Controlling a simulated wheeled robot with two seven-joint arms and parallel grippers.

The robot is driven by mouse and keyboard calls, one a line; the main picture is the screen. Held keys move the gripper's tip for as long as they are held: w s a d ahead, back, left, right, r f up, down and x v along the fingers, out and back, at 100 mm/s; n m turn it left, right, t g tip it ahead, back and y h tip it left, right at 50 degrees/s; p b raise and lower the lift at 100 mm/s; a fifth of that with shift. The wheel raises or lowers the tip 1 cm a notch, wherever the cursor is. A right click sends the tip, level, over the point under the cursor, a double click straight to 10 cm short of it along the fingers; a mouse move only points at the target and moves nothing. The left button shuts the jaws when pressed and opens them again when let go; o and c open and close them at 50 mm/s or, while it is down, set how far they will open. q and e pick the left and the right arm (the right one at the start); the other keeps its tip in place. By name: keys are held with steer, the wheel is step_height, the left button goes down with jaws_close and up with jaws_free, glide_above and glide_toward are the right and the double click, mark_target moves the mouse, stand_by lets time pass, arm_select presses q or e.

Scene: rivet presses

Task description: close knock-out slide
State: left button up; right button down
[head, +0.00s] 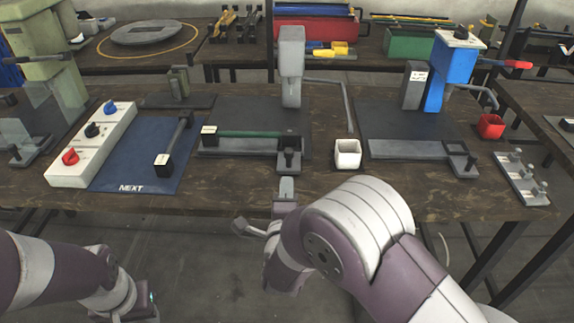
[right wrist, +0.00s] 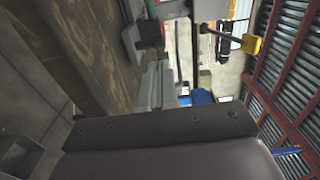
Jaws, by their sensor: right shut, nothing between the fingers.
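The grey press (head: 291,70) stands at the middle of the table. At its front is a flat grey bed with a green bar (head: 245,134). At the bed's right end is a small slide-like part with a dark upright knob (head: 289,158), which I take as the knock-out slide; how far it is open I cannot tell. My right gripper (head: 286,187) is shut and empty, just in front of this knob at the table's front edge. Whether they touch is unclear. Its fingers also show in the right wrist view (right wrist: 155,85). My left gripper (head: 135,305) is low at the bottom left, its jaws unclear.
A blue mat (head: 130,178) and a white box with knobs (head: 92,148) lie left. The wood front edge is close to my right gripper.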

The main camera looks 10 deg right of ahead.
glide_toward(290, 133)
steer(key=shift+v, duration=1.1)
steer(key=shift+f, duration=0.1)
steer(key=shift+w+b, duration=0.25)
steer(key=shift+b, duration=0.15)
steer(key=b+x, duration=0.1)
steer(key=x, duration=0.2)
steer(key=b+x, duration=0.2)
steer(key=x, duration=0.1)
steer(key=b+x, duration=0.2)
steer(key=x, duration=0.1)
steer(key=shift+w+d+f, duration=0.1)
steer(key=shift+w+f, duration=0.05)
steer(key=shift+f, duration=0.15)
steer(key=b+x, duration=0.1)
steer(key=x, duration=0.4)
steer(key=shift+r, duration=0.15)
steer(key=shift+w, duration=0.25)
steer(key=shift+r, duration=0.45)
